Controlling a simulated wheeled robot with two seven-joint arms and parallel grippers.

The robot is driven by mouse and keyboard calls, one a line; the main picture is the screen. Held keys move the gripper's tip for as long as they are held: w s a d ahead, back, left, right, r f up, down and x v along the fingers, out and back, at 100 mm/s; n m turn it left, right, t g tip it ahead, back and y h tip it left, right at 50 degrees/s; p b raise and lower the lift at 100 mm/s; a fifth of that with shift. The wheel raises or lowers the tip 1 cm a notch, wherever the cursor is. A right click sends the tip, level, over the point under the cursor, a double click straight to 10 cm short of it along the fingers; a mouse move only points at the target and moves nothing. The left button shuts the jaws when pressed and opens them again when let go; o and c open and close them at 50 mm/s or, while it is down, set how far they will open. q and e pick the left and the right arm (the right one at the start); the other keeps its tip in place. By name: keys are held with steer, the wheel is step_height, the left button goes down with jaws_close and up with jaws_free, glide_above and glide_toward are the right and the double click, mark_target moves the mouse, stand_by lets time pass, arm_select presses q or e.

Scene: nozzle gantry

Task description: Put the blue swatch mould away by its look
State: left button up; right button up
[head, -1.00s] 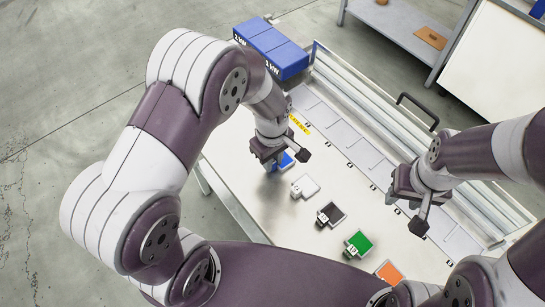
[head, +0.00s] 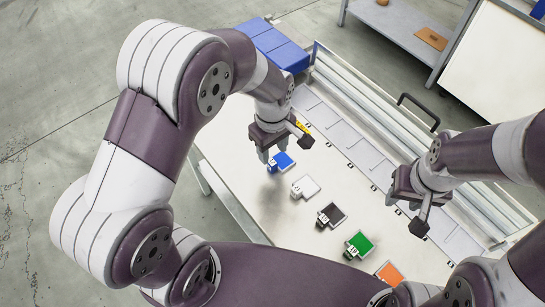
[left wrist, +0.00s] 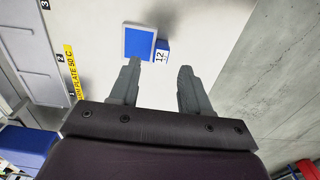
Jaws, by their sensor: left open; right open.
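The blue swatch mould (head: 283,162) lies flat on the pale table, at the far left end of a row of swatch moulds. In the left wrist view, the blue mould (left wrist: 139,43) has a pale rim and a blue tab marked 12 on its right side. My left gripper (head: 273,155) is open and empty, pointing down just above and beside the blue mould. In the left wrist view, the mould is beyond the left gripper's fingertips (left wrist: 158,66), nearer the left finger. My right gripper (head: 406,212) is open and empty over the table's right part.
White (head: 305,187), black (head: 331,215), green (head: 359,244) and orange (head: 390,273) moulds continue the row. Blue boxes (head: 272,45) stand beyond the far left corner.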

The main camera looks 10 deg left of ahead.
mark_target(272, 162)
arm_select(q)
step_height(272, 162, up, 6)
steer(key=s+a+m+t, duration=0.1)
steer(key=s+a+m, duration=0.6)
steer(key=m, duration=0.3)
steer(key=shift+s+a+f+m, duration=0.15)
steer(key=shift+s+f+m, duration=0.25)
steer(key=shift+s, duration=0.4)
steer(key=shift+s, duration=0.1)
steer(key=shift+c, duration=0.4)
